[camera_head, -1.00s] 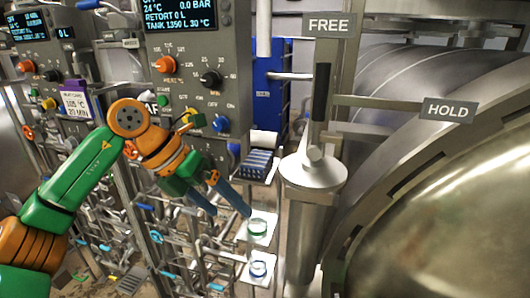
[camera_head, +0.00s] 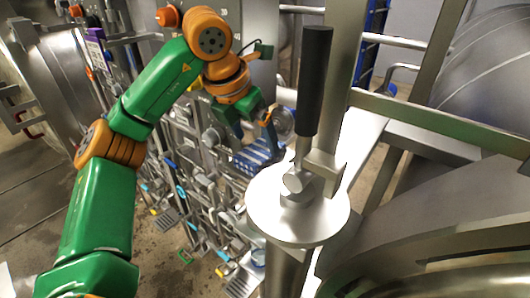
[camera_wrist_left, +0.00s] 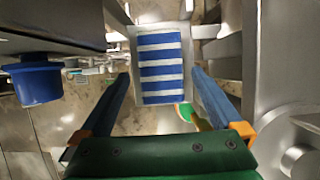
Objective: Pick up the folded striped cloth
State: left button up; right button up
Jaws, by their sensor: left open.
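The folded striped cloth (camera_head: 260,158), blue with white bands, lies below my left gripper in the head view, partly hidden by it. In the left wrist view the cloth (camera_wrist_left: 162,68) lies flat on a small pale shelf (camera_wrist_left: 134,41). My left gripper (camera_head: 250,135) is open and empty. In the left wrist view its two blue fingers (camera_wrist_left: 160,80) point toward the cloth, one toward each side of it. The cloth is not gripped, and the gap to it is hard to judge. My right gripper is not in view.
A lever with a black handle (camera_head: 314,80) and a pale round disc (camera_head: 297,212) stands right of the cloth. A blue knob (camera_wrist_left: 35,82) is at the left in the left wrist view. Pipes and valves (camera_head: 200,175) crowd the left side. A large metal vessel (camera_head: 480,75) fills the right.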

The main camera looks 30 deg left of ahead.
aim_at(261, 148)
pick_arm(q)
jog(key=shift+x, duration=1.15)
jog(key=shift+w+d+f, duration=0.1)
jog(key=shift+w+f, duration=0.25)
jog(key=c, duration=0.5)
jog(key=shift+s, duration=0.25)
jog(key=c, duration=0.7)
jog(key=shift+w+r, duration=0.1)
jog(key=shift+w, duration=0.05)
